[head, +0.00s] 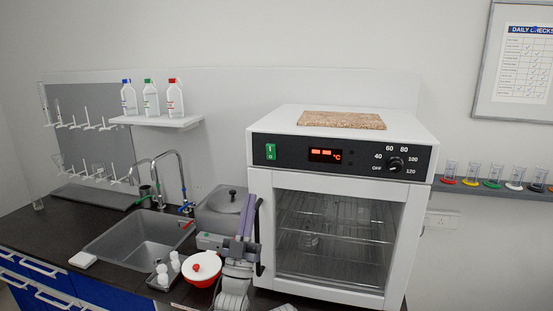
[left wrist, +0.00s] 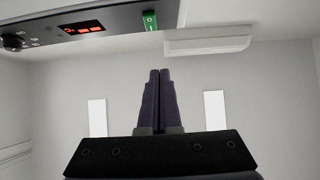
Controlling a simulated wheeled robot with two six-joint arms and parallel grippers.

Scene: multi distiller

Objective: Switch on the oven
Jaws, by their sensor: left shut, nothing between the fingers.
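The white oven (head: 421,200) stands on the counter with its glass door shut. Its black panel has a green rocker switch (head: 270,151) at the left, a lit red display (head: 325,155) with dashes and °C, and a dial (head: 395,164) at the right. The left wrist view shows the switch (left wrist: 149,20), display (left wrist: 85,29) and dial (left wrist: 13,42) from below. My left gripper (head: 250,198) is shut and empty, fingers pointing up, below and left of the switch and apart from it. Its fingertips (left wrist: 159,72) also show in the left wrist view. My right gripper is not in view.
The oven's dark door handle (head: 260,237) is close beside my left gripper. A grey lidded bath (head: 222,203), a red-and-white bowl (head: 203,267) and a sink (head: 130,243) are to the left. A brown slab (head: 342,120) lies on the oven.

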